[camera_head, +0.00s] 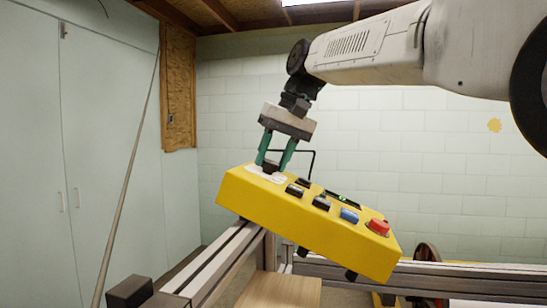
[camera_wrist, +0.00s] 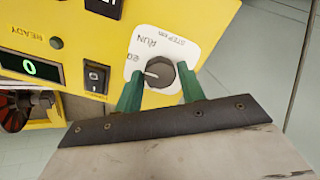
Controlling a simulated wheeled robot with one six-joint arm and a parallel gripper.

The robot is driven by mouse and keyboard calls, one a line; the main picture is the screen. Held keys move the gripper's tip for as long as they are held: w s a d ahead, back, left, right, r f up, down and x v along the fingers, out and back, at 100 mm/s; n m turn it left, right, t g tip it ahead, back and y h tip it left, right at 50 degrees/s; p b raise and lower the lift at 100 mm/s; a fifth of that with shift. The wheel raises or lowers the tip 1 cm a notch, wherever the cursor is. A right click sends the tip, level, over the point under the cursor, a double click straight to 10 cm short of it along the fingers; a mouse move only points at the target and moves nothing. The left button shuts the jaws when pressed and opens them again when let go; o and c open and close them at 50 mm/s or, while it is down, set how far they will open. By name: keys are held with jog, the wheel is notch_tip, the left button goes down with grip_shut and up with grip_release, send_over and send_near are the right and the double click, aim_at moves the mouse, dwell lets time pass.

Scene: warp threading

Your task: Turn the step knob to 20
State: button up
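The step knob (camera_wrist: 159,73) is a dark round knob on a white label plate on the yellow control box (camera_head: 300,217). The plate reads "STEP mm" and "RUN", turned in the picture; another mark left of the knob is partly hidden. The knob's pale pointer line points left in the wrist view. My gripper (camera_head: 273,166) is down at the box's left end, its two green fingers on either side of the knob. In the wrist view the fingers (camera_wrist: 159,80) stand apart with small gaps beside the knob.
A display (camera_wrist: 30,68) reads a green 0. Black rocker switches (camera_wrist: 95,77), a blue button (camera_head: 349,215) and a red button (camera_head: 378,227) share the panel. The box sits tilted at a metal frame (camera_head: 225,258). A thin black wire loop (camera_head: 313,155) rises behind it.

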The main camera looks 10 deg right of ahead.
jog(key=shift+o, duration=1.1)
jog(key=v, duration=0.7)
jog(key=shift+d+r, duration=0.15)
jog(key=shift+r, duration=0.2)
jog(key=shift+s, duration=0.2)
